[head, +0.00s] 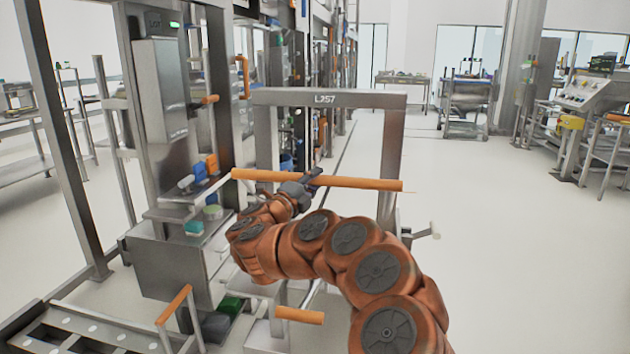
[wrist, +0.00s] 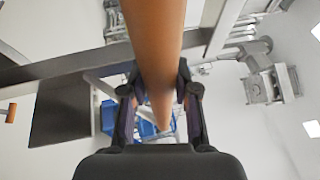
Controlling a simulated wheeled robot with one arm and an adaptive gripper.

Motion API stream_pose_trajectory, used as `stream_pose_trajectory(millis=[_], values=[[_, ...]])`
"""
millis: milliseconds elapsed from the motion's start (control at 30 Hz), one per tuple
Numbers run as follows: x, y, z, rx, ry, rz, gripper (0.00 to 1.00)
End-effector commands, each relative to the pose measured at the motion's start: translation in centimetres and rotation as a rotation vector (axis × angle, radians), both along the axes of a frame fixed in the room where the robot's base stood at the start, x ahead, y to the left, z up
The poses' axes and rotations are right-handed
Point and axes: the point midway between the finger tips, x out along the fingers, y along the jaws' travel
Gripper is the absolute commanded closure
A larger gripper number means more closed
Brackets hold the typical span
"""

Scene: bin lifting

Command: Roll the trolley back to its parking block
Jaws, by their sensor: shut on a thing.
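The trolley's grey metal frame, marked L257 (head: 330,99), stands upright in the middle of the head view. An orange handle bar (head: 365,184) runs across it. My gripper (head: 308,180) is shut on this bar, left of its middle. In the wrist view the bar (wrist: 155,40) passes between the two fingers (wrist: 160,100), one on each side. My own arm hides much of the trolley's lower part. I cannot make out the parking block.
A steel machine with a grey cabinet (head: 160,92) stands close on the left. A low rack with rollers (head: 85,325) is at the lower left. A console (head: 590,92) stands at the far right. The pale floor (head: 490,240) to the right is clear.

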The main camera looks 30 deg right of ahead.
Motion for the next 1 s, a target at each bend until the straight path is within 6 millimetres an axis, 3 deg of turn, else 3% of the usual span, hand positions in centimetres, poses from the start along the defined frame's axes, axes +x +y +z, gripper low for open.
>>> stream_pose_trajectory(millis=[267, 300, 500, 833, 1000], values=[[0.0, 0.1, 0.2, -0.004, -0.003, 0.002, 1.0], [0.0, 0.1, 0.2, -0.004, -0.003, 0.002, 0.66], [0.0, 0.0, 0.1, -0.002, -0.002, 0.001, 0.46], [0.0, 0.2, 0.0, -0.001, -0.001, 0.002, 0.44], [-0.4, 1.3, -0.2, 0.0, 0.0, 0.004, 0.44]])
